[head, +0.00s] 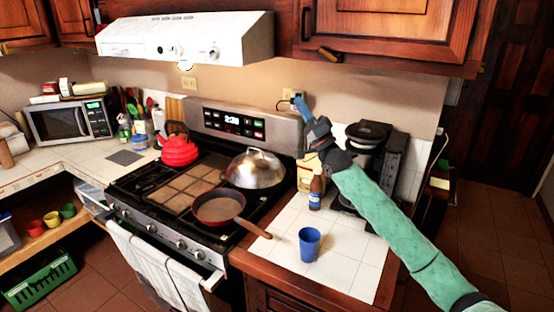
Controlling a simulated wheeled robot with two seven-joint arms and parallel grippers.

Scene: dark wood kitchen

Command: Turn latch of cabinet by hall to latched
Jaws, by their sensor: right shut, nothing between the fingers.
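The cabinet by the hall (385,30) is the red-brown wooden wall cabinet at the top right, and its door looks closed. A small brass-coloured latch piece (329,55) sits at its lower left edge, lying nearly level with a slight tilt. I cannot tell from this view whether it is latched. My right gripper (299,102) is shut and empty, with its blue fingers pointing up. In the picture it is below and a little left of the latch, apart from it, in front of the backsplash. My left gripper is not in view.
A white range hood (190,38) is left of the cabinet. Below are the stove with a red pan (217,207) and a lidded pan (255,170), a brown bottle (315,192), a blue cup (309,243) and a black coffee maker (368,150). The hall floor is clear at right.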

